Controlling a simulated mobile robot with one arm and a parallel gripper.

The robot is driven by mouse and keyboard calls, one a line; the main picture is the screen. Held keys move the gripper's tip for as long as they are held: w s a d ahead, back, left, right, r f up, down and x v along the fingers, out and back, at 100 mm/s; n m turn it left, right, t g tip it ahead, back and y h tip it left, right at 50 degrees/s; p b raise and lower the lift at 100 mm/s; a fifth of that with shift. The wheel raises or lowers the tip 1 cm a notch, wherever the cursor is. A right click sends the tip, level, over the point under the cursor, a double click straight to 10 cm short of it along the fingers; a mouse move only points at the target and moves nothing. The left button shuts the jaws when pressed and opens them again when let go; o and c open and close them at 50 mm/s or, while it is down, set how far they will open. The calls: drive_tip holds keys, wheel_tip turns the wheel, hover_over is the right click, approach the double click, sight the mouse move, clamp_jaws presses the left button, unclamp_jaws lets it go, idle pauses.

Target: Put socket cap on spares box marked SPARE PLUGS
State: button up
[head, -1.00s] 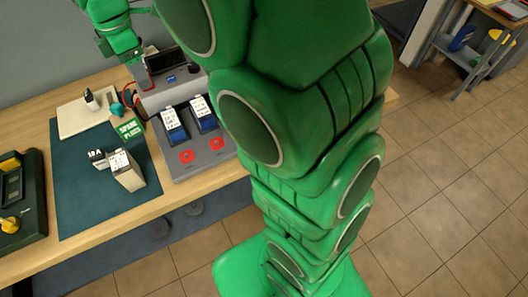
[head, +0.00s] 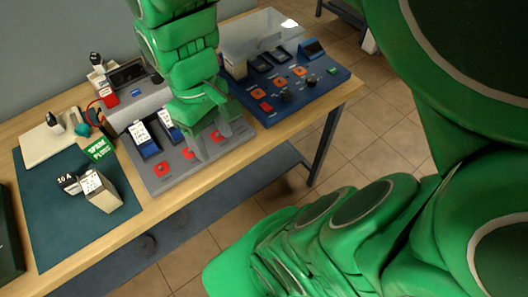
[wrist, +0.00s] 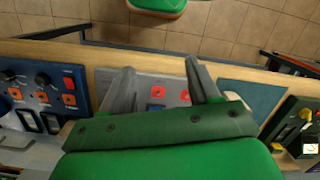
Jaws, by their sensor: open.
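A green sign reading SPARE PLUGS (head: 99,149) stands at the back edge of the dark teal mat, in the head view; I cannot clearly make out the box it marks. A small teal rounded piece (head: 83,129) lies just behind it, beside a pale board (head: 36,146). A dark-topped white piece (head: 55,123) stands on that board. I cannot tell for sure which piece is the socket cap. My gripper (head: 209,146) is over the front right of the grey charger, right of the sign. In the wrist view my gripper (wrist: 160,76) has its fingers apart, with nothing between them.
The grey charger (head: 150,182) holds two blue packs with white labels. A blue control panel (head: 318,93) with knobs stands at the right. A pale box (head: 103,192) and a 10 A tag (head: 67,180) are on the mat (head: 45,225). The mat's front part is clear.

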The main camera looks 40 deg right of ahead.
drive_tip(key=s+d+f+m, duration=0.1)
drive_tip(key=s+m, duration=0.2)
drive_tip(key=s, duration=0.3)
drive_tip(key=shift+s+d+f+m, duration=0.15)
drive_tip(key=shift+d+f+m, duration=0.1)
drive_tip(key=shift+d+m, duration=0.15)
idle(0.8)
